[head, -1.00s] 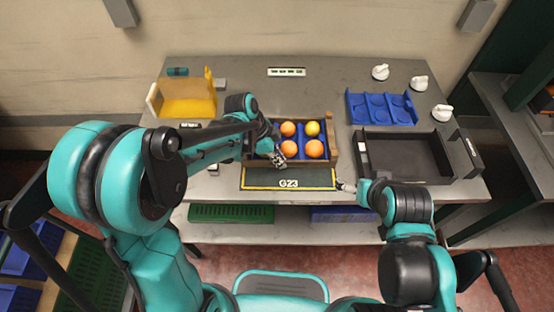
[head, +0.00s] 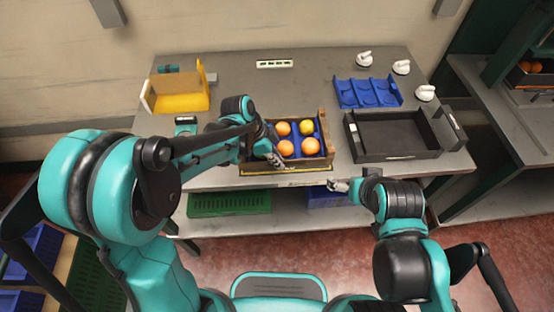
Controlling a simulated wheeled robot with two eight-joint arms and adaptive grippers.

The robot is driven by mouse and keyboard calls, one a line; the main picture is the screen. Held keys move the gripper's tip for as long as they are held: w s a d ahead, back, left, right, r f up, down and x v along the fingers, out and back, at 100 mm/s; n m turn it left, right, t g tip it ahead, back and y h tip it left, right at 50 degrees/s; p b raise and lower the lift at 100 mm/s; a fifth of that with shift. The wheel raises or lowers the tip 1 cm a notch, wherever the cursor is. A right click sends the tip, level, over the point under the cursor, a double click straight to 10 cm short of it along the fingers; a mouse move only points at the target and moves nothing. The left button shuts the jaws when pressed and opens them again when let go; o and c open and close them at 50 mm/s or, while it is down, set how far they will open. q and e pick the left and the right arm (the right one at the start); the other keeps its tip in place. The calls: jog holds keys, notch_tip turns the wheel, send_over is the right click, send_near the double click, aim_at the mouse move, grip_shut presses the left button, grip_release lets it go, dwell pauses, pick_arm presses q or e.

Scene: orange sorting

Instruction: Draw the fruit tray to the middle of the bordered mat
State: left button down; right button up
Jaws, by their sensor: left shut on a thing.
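The fruit tray (head: 326,121) is a wooden-sided box with a blue inside, holding three oranges and one yellow fruit. It lies near the table's front edge, over the bordered mat (head: 258,173). Most of the mat is hidden; a strip of its yellow border shows along the tray's near side. My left gripper (head: 277,160) is shut on the tray at its near wall, left of the middle; the fingers partly hide that wall. My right gripper (head: 338,185) is just in front of the table edge, right of the tray and apart from it; its jaws are too small to read.
A black open crate (head: 400,155) stands right of the tray. Behind it are a blue rack with round pockets (head: 367,92) and several white knobbed pieces (head: 401,67). A yellow bin (head: 180,103) stands back left. The table behind the tray is clear.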

pick_arm(q)
jog(key=c, duration=1.6)
grip_release()
jog(key=shift+r, duration=0.1)
jog(key=v, duration=1.1)
jog(key=shift+a+r, duration=0.15)
jog(key=shift+r, duration=0.25)
jog(key=s+a+n+t+y, duration=0.1)
jog(key=s+a+n+t, duration=0.1)
jog(key=s+a+n, duration=0.1)
jog(key=s+a+n+t+y, duration=0.2)
jog(key=s+a+n, duration=0.2)
jog(key=n, duration=0.4)
jog(key=s+a+n+t+y, duration=0.1)
jog(key=s+a+n+t, duration=0.1)
jog(key=s+a+n, duration=0.2)
jog(key=shift+s+a+f+n+t+y, duration=0.2)
jog(key=shift+s+n, duration=0.1)
jog(key=shift+n, duration=0.15)
jog(key=shift+s+a+f+n+t+y, duration=0.1)
jog(key=shift+s+f+n+t, duration=0.15)
jog(key=shift+n, duration=0.2)
